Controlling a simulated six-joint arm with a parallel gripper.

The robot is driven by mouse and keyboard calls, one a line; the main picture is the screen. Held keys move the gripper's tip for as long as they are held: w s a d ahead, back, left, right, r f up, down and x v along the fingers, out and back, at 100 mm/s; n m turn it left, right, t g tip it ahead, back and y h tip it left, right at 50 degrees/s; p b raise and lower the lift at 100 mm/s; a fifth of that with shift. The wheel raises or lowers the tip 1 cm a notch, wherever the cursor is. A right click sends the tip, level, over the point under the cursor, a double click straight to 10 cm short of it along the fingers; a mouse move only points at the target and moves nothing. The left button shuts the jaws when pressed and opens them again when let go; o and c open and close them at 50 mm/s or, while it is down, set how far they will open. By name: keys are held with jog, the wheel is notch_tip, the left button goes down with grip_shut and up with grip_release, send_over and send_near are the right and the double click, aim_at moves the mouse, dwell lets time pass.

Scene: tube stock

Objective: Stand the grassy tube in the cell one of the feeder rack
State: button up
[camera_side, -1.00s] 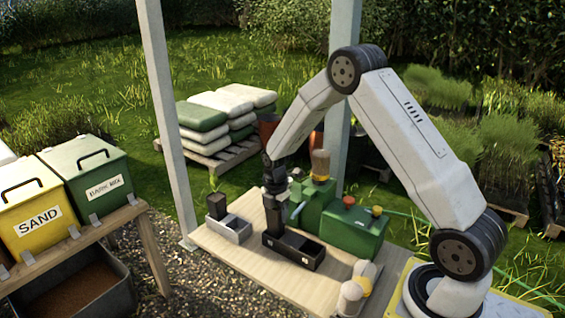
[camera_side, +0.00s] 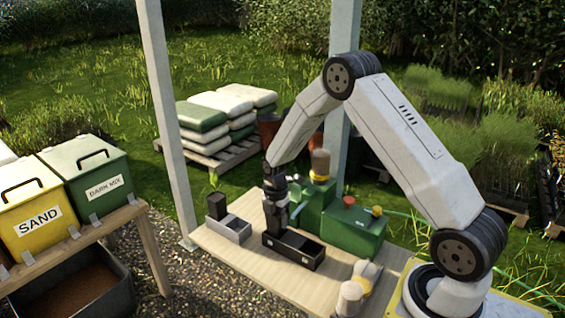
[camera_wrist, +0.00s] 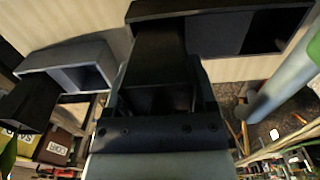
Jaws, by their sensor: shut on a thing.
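My gripper (camera_side: 275,199) is shut on a dark, nearly black square tube (camera_wrist: 160,65), which points down at the black rack (camera_side: 306,258). I see no grassy colour or grass on the tube. In the wrist view the tube's far end meets the left part of the black rack (camera_wrist: 285,27), with an open cell to its right. In the side view the tube is at the rack's back-left end. How deep it sits in the cell is hidden. No label shows which rack is the feeder.
A grey rack (camera_side: 236,237) stands left of the black rack, with a black tube (camera_side: 217,206) upright at its back. A green machine (camera_side: 352,232) stands close on the right. Bare board (camera_side: 245,268) lies in front of the racks.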

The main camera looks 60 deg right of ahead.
dwell(0.3)
jog(key=o, duration=1.3)
jog(key=shift+r, duration=3.9)
jog(key=shift+s+a+r+m, duration=0.35)
jog(key=shift+a+m, duration=0.25)
jog(key=s+a+r+m+t, duration=0.1)
jog(key=s+a+m, duration=0.3)
jog(key=s+m, duration=0.1)
jog(key=s+a+r+m, duration=0.2)
jog(key=s+a+m, duration=0.2)
jog(key=s+m, duration=0.1)
jog(key=s+a+r+m+t, duration=0.1)
jog(key=s+a+m, duration=0.2)
jog(key=s+m, duration=0.3)
jog(key=shift+s+a+r+m+t, duration=0.1)
jog(key=shift+a+r+m+t, duration=0.05)
jog(key=shift+a+m+t, duration=0.2)
